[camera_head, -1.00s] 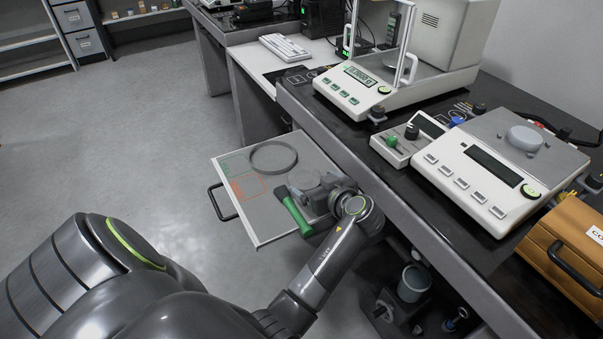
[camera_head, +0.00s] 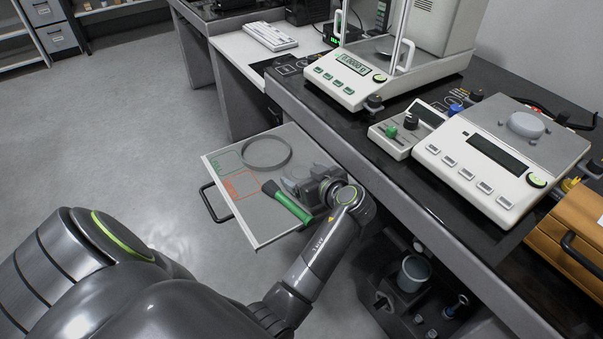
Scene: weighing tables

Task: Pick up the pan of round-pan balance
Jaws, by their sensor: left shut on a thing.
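My left gripper (camera_head: 304,182) is low over the drawer's right part, shut on a flat grey round disc (camera_head: 296,172) that looks like the pan. The gripper hides part of the disc, and I cannot tell whether the disc is clear of the drawer floor. The balance with a glass shield (camera_head: 352,68) stands on the bench; a small round plate (camera_head: 384,50) shows inside it. My right gripper is not in view.
A grey ring (camera_head: 267,153) and a green-handled brush (camera_head: 290,203) lie in the drawer, the brush close to my gripper. Open floor (camera_head: 130,130) lies left.

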